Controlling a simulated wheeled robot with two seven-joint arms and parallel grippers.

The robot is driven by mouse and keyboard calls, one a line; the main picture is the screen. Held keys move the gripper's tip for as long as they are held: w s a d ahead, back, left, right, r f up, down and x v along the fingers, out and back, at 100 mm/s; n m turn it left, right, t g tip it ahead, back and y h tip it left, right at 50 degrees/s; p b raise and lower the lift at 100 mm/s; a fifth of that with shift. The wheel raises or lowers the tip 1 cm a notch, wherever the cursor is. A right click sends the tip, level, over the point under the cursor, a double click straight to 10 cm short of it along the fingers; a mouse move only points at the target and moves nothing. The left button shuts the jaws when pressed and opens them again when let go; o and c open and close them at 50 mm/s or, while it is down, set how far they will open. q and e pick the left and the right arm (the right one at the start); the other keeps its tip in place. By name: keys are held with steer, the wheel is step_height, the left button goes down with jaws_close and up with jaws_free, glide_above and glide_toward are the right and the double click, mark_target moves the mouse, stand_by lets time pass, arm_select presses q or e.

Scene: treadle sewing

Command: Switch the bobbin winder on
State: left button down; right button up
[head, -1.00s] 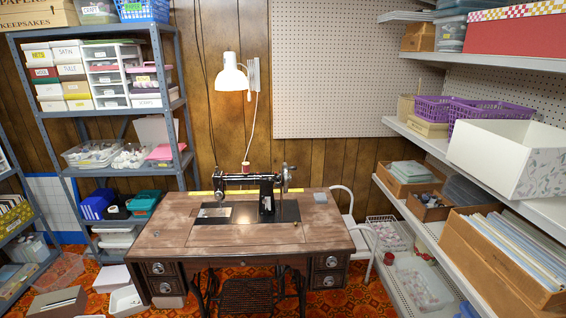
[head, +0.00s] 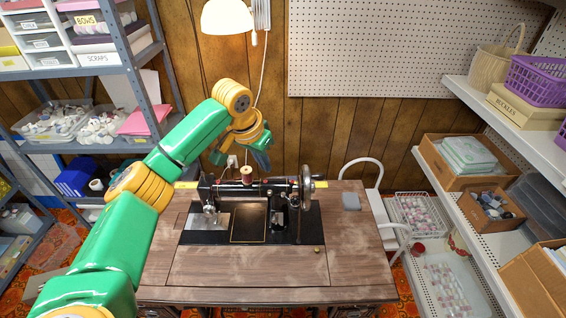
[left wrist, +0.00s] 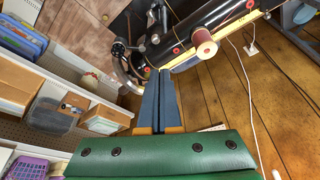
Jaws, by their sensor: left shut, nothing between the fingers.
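The black sewing machine (head: 245,190) stands on the wooden table, with its handwheel (head: 307,190) at the right end. The small bobbin winder by the handwheel cannot be made out clearly. My left gripper (head: 262,165) is above the machine's arm, near the spool (head: 246,174) and left of the handwheel. In the left wrist view my left gripper (left wrist: 155,45) has its dark blue fingers together and empty, pointing toward the handwheel end. My right gripper is not in view.
The wooden table top (head: 240,265) is clear in front of the machine. A lamp (head: 228,16) hangs above and behind. A white chair (head: 365,165) stands right of the table. Shelves with boxes (head: 460,155) are farther right; a metal rack (head: 150,60) is at left.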

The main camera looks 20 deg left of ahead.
arm_select(q)
steer(key=s, duration=0.1)
steer(key=p, duration=0.1)
glide_toward(276, 190)
steer(key=x, duration=0.6)
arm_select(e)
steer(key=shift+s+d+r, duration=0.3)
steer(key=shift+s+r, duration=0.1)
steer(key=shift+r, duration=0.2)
